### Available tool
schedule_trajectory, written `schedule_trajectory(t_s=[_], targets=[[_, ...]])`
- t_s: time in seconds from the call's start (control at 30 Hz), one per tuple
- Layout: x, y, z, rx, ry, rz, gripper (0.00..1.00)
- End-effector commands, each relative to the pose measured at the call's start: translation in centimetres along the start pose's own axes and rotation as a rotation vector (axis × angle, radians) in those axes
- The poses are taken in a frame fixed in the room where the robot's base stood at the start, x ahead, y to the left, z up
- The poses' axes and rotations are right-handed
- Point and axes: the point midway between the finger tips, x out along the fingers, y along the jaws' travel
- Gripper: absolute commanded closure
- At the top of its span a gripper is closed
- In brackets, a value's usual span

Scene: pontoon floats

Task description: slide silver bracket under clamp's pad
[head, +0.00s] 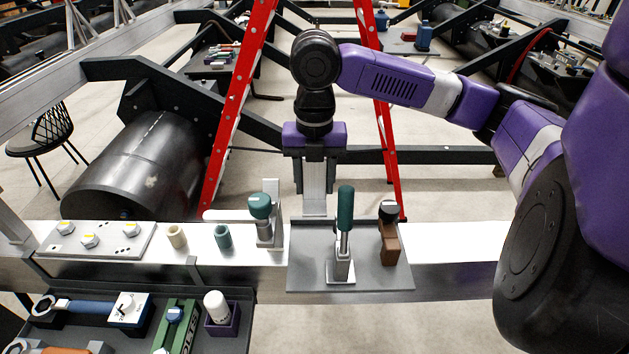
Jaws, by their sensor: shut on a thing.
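My gripper (315,185) points straight down behind the grey plate and is shut on the silver bracket (315,200). The bracket hangs upright between the fingers, its lower end near the far edge of the plate. I cannot tell whether it touches anything. A clamp (344,225) with an upright teal handle and a silver base stands on the plate, in front and to the right of the bracket. Its pad is too small to make out. The bracket is apart from this clamp in the picture.
The grey plate (305,272) lies on a metal beam (450,240). A brown block with a black knob (389,240) stands right of the clamp. A silver fixture with a teal knob (262,206) stands left. Two small cylinders, a bolted plate (98,240) and a tool tray (240,325) lie further left.

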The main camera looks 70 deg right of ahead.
Motion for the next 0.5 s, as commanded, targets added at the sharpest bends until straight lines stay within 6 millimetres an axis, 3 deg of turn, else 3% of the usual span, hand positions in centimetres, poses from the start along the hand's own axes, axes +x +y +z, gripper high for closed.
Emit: schedule_trajectory(t_s=[0.5], targets=[[3.8,0.0,0.0,0.000,0.001,0.000,1.00]])
